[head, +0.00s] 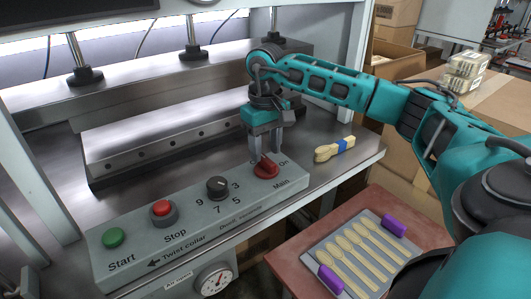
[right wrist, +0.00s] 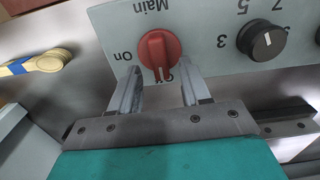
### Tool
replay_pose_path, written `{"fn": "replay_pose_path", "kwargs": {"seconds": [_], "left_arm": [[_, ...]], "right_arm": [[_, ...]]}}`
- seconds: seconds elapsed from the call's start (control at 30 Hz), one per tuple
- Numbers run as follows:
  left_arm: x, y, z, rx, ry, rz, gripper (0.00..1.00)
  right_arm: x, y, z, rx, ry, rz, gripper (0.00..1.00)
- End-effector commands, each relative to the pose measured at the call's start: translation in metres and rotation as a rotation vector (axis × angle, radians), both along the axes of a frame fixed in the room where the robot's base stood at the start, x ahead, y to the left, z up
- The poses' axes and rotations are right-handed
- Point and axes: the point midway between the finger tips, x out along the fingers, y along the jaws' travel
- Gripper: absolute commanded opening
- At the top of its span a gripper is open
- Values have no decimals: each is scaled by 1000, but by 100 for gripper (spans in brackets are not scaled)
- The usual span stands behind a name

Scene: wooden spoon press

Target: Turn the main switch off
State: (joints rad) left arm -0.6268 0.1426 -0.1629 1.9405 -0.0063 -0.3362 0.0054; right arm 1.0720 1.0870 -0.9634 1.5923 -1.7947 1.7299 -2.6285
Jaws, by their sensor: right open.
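The main switch (head: 265,170) is a red rotary knob at the right end of the grey control panel (head: 140,263), above the word Main. In the right wrist view the red knob (right wrist: 158,50) has its grip bar upright in the picture, with On printed to its left. A label below the knob is mostly hidden. My right gripper (head: 266,156) is open and points down at the switch. In the right wrist view its two fingertips (right wrist: 162,68) lie on either side of the knob's lower end; I cannot tell whether they touch it. My left gripper is out of view.
The panel also carries a green Start button (head: 113,238), a red Stop button (head: 163,211) and a black dial (head: 217,187). A metal press bar (head: 180,140) stands behind. Bundled wooden spoons (head: 335,149) lie to the right. A spoon tray (head: 330,247) sits lower right.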

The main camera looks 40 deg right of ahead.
Motion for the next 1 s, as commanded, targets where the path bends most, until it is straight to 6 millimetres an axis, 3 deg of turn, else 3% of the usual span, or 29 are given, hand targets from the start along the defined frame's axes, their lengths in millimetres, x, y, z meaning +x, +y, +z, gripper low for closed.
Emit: {"fn": "replay_pose_path", "kwargs": {"seconds": [0.2, 0.4, 0.6, 1.0], "left_arm": [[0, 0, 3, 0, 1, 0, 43], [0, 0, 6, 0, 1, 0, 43], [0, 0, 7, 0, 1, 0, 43], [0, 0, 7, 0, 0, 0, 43]], "right_arm": [[1, 0, 52, 0, -6, 1, 47], [1, 0, 89, 2, -4, 0, 47], [0, 0, 104, 0, -1, 1, 47], [0, 0, 106, 0, 0, 0, 47]]}}
